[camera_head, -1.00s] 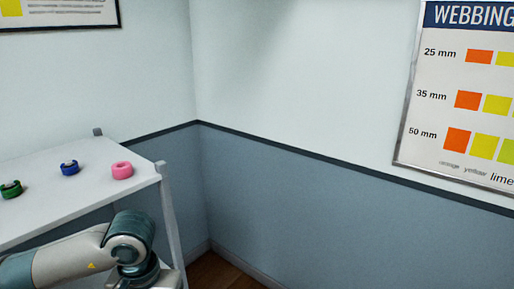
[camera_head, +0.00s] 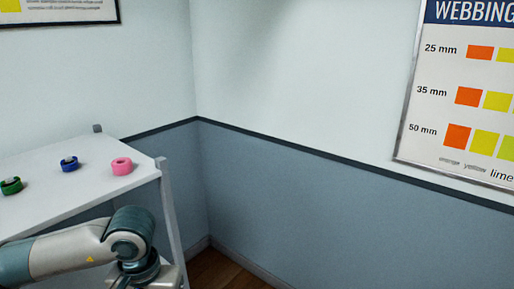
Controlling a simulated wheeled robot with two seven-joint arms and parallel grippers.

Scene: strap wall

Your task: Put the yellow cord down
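No yellow cord shows in the head view. My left arm comes in from the lower left, in front of the white shelf, and bends downward at its teal joint. Its gripper is below the picture's edge. My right arm and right gripper are not in view.
A white shelf (camera_head: 80,194) at the left holds a green roll (camera_head: 11,186), a blue roll (camera_head: 69,164) and a pink roll (camera_head: 122,166). A webbing chart (camera_head: 460,110) hangs on the right wall. A wooden floor patch (camera_head: 222,272) is clear.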

